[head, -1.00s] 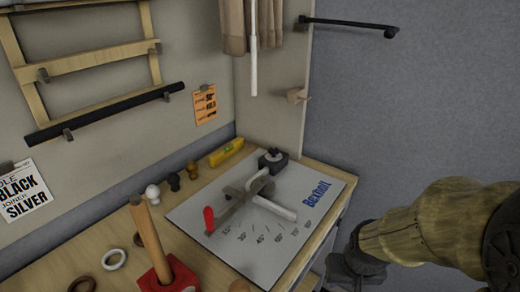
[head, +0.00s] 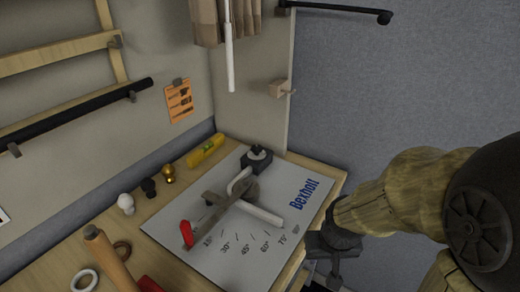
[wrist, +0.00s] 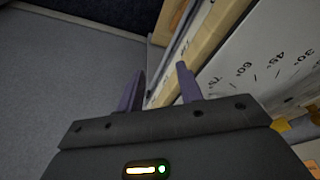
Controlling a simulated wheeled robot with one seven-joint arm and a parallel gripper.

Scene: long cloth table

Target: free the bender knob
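The bender stands on a white board (head: 205,262) printed with angle marks and the name Bexholt. Its grey arm (head: 215,210) ends in a red grip (head: 187,233) at the near left. A pale bar (head: 262,213) lies across the bender. A black knob (head: 258,151) tops a dark block at the board's far end; whether it is tight cannot be told. My gripper (wrist: 160,75) is open and empty, with its fingers by the table's edge in the wrist view. In the head view my gripper (head: 330,262) is right of the board, apart from the bender.
A yellow level (head: 205,150) and white, black and gold knobs (head: 126,203) line the table's back. Rings (head: 84,280) and a wooden handle (head: 108,258) are at the near left. A peg (head: 278,88) and a black rod (head: 335,10) jut out above. Bare floor (wrist: 60,80) lies beside the table.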

